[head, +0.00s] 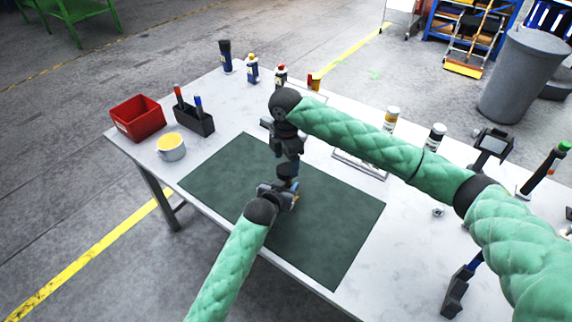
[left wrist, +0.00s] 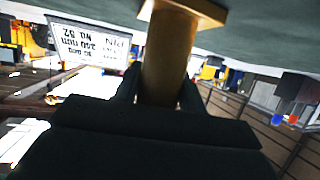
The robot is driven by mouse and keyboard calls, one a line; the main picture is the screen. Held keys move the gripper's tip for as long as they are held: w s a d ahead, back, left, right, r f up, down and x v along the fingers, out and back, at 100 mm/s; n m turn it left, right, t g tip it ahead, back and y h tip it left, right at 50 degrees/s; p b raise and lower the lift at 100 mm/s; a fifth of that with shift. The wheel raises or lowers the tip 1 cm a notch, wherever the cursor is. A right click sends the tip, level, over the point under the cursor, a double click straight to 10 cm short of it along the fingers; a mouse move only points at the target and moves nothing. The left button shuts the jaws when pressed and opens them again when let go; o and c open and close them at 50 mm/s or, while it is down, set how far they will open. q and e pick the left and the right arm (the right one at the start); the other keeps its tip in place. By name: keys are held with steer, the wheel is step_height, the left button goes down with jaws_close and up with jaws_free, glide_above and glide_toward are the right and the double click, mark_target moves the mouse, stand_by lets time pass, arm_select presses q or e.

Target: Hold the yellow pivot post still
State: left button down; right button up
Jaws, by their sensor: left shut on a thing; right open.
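The yellow pivot post (left wrist: 168,60) rises between the two fingers of my left gripper (left wrist: 160,92) in the left wrist view, with its wider square base at the top of that picture. In the head view only a small yellow bit of the post (head: 296,200) shows beside my left gripper (head: 288,194), which is shut on it over the dark green mat (head: 335,225). My right gripper (head: 287,156) is open, pointing down just above the left one. A dark piece shows between the two grippers; I cannot tell what it is or whether the right fingers touch it.
Several bottles line the back. A framed sign (left wrist: 90,42) is partly hidden by my right arm in the head view. The mat's front right is clear.

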steer(key=shift+r, duration=0.95)
steer(key=shift+r, duration=0.1)
steer(key=shift+c, duration=0.3)
steer(key=r+n, duration=0.1)
steer(key=d+r+n, duration=0.1)
steer(key=n, duration=0.1)
steer(key=r+n, duration=0.1)
steer(key=n, duration=0.1)
steer(key=shift+w+d+r+h, duration=0.15)
steer(key=shift+w+r+h, duration=0.15)
steer(key=shift+w+h, duration=0.1)
steer(key=shift+s+a+f+n+y, duration=0.15)
steer(key=shift+s+a+n+y, duration=0.2)
steer(key=shift+n, duration=0.75)
steer(key=shift+a+n, duration=0.3)
steer(key=shift+n, duration=0.7)
